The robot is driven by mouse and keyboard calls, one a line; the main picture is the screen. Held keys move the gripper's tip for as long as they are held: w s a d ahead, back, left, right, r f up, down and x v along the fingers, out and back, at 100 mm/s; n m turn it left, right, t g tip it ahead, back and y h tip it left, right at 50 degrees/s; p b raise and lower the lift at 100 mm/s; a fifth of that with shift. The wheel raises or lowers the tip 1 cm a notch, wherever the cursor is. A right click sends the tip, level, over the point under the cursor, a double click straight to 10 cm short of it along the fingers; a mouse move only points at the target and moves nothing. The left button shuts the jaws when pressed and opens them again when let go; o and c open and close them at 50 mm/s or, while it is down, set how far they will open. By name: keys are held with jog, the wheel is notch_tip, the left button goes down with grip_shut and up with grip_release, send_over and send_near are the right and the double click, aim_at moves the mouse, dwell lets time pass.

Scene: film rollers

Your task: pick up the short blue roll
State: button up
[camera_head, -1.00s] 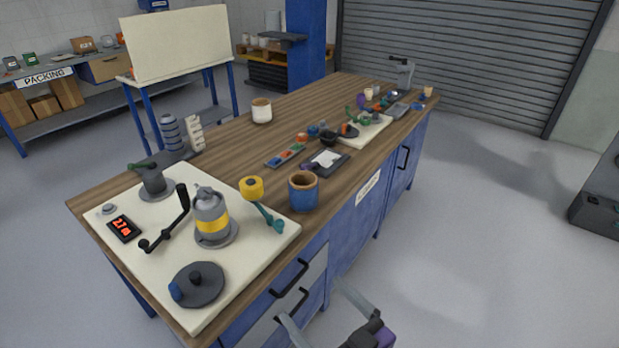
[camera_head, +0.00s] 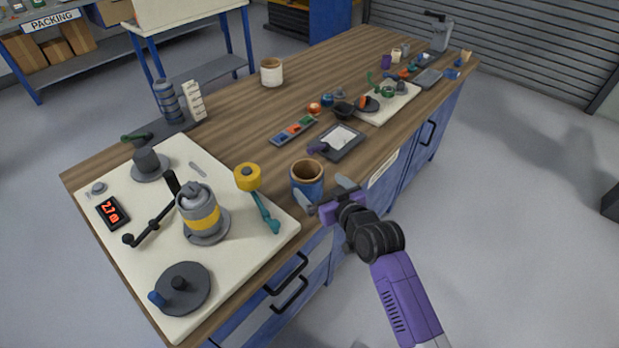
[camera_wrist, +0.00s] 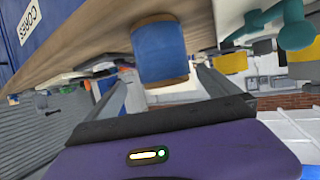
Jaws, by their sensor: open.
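The short blue roll (camera_head: 306,186) stands upright near the front edge of the wooden bench, its tan core open at the top. In the wrist view the blue roll (camera_wrist: 160,53) shows in line with the gap between my fingers. My gripper (camera_head: 326,194) is open and empty, just in front and to the right of the roll at the bench edge. Its fingers also show in the wrist view (camera_wrist: 165,76), one to each side of the roll's near end. I see no contact, and cannot tell how far away the roll is.
A cream board (camera_head: 140,270) left of the roll holds a grey machine with a yellow band (camera_head: 199,215). A yellow-topped teal-handled tool (camera_head: 260,205) lies close to the roll. A dark tablet (camera_head: 340,141) is behind it. Bench wood (camera_head: 235,140) behind is mostly clear.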

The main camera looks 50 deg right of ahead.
aim_at(316, 183)
jog(key=x, duration=0.3)
jog(key=shift+w+r+p, duration=0.15)
jog(key=shift+w+p, duration=0.05)
jog(key=shift+p, duration=0.15)
jog(key=shift+a+p+x, duration=0.2)
jog(key=shift+p+x, duration=0.2)
jog(key=shift+x, duration=1.75)
jog(key=c, duration=1.6)
